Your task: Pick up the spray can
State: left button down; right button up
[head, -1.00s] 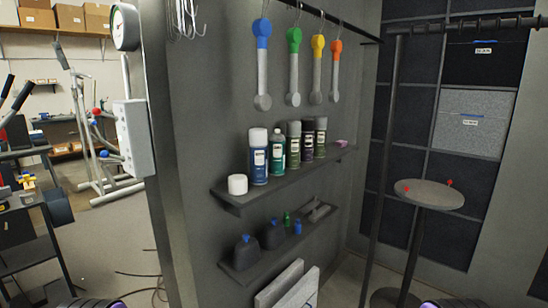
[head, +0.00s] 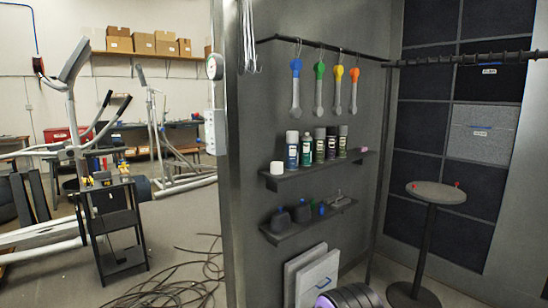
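Several spray cans stand upright in a row on the upper wall shelf (head: 312,172). A short white round container (head: 277,167) sits at the shelf's left end. No gripper is near the cans.
A lower shelf (head: 300,224) holds dark bottles and small items. Pale panels (head: 318,277) lean below it. A round table (head: 436,193) stands right, a black rack (head: 112,225) and exercise machine left. Cables (head: 175,287) lie on the floor.

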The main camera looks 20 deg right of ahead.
aim_at(306, 142)
jog(key=z, duration=0.5)
jog(key=i, duration=0.5)
jog(key=z, duration=0.6)
jog(key=i, duration=0.8)
jog(key=u, duration=0.25)
